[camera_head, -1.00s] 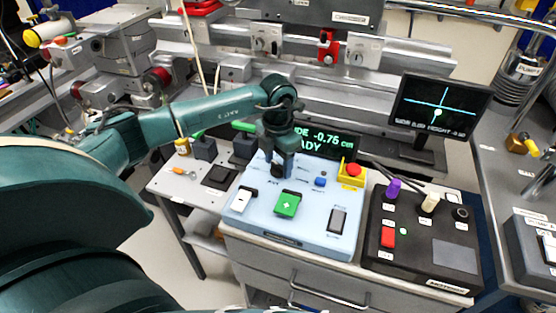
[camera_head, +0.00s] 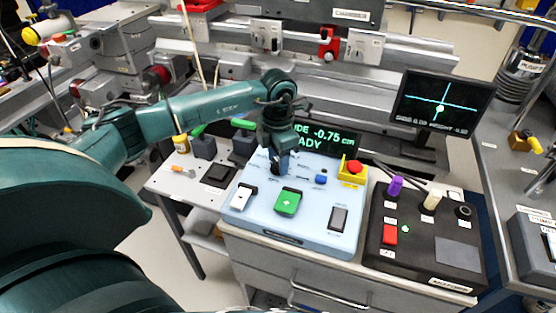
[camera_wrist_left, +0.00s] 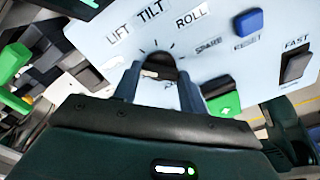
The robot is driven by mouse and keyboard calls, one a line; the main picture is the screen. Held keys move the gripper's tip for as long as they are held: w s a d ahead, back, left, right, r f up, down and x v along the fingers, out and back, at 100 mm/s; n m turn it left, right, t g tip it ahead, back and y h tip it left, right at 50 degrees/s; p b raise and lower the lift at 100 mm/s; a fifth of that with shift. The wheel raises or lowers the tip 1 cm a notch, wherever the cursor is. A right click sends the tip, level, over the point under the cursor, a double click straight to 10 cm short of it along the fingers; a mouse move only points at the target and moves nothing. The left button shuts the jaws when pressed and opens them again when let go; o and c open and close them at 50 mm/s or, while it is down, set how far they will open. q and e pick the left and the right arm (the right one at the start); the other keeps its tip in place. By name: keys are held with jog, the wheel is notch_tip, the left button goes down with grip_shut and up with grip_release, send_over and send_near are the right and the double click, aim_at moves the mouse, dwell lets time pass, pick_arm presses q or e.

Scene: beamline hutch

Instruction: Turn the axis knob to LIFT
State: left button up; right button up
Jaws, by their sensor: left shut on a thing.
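The axis knob (camera_wrist_left: 160,66) is a black knob on the light-blue control panel (camera_head: 262,219). The labels LIFT, TILT and ROLL fan out around it in the left wrist view, with SPARE further right. My left gripper (camera_wrist_left: 158,82) has one finger on each side of the knob and is shut on it. A pale mark shows on the knob, but I cannot tell which label it points to. In the head view, my left gripper (camera_head: 280,170) reaches down onto the panel's upper left and hides most of the knob. My right gripper is not in view.
The panel also carries a green button (camera_head: 288,202), white rocker (camera_head: 243,198), dark rocker (camera_head: 338,218), blue button (camera_head: 321,179) and red emergency button (camera_head: 355,167). A partly hidden display (camera_head: 330,138) stands behind. A black control box (camera_head: 425,240) sits right, below a monitor (camera_head: 441,103).

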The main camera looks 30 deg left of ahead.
pick_arm(q)
jog(key=m+b, duration=0.2)
jog(key=m, duration=0.3)
jog(key=shift+m, duration=0.3)
dwell(0.4)
jog(key=o, duration=1)
notch_tip(320, 180, up, 13)
jog(key=shift+r, duration=0.1)
dwell(0.4)
